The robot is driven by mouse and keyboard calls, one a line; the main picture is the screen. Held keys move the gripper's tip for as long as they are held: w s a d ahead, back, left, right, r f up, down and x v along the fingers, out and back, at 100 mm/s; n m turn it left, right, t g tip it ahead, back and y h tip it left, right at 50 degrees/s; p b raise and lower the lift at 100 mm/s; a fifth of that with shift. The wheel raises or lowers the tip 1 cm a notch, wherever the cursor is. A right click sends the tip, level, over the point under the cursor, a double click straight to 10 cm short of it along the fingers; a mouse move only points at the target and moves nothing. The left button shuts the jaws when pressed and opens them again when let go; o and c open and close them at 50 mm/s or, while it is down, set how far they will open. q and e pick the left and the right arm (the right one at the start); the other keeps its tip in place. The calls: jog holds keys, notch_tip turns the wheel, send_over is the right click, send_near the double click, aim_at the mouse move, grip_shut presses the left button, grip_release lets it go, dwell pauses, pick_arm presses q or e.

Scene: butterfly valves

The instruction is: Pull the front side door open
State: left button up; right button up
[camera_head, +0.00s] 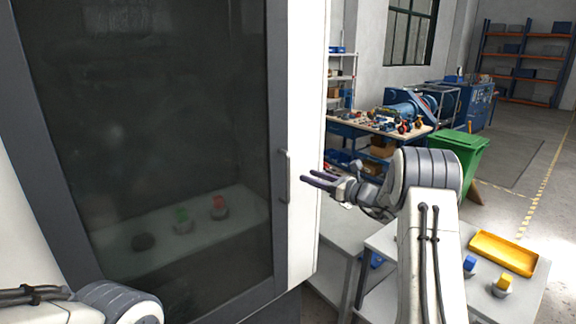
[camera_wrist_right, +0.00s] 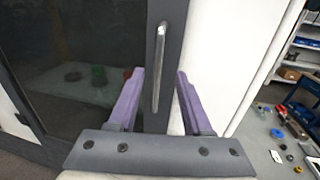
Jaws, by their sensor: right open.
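The door (camera_head: 150,130) is a dark glass panel in a dark grey frame on a white cabinet (camera_head: 308,130), and it looks shut. Its vertical metal bar handle (camera_head: 286,177) is on the right frame strip. My right gripper (camera_head: 309,180) is open just right of the handle in the head view. In the right wrist view, the handle (camera_wrist_right: 159,65) lines up between the spread purple fingers of this gripper (camera_wrist_right: 159,75). Whether the fingers touch it I cannot tell. Of my left arm only a link shows at the lower left; its gripper is out of view.
Behind the glass, red (camera_head: 219,207), green (camera_head: 182,220) and dark (camera_head: 143,242) objects stand on a light surface. At the right are a grey table with a yellow tray (camera_head: 502,253), a green bin (camera_head: 450,155) and a cluttered workbench (camera_head: 378,126).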

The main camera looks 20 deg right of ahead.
jog(key=p+x, duration=0.4)
jog(key=x, duration=0.5)
jog(key=shift+w+a, duration=0.25)
jog(key=shift+a, duration=0.05)
grip_shut()
dwell(1.0)
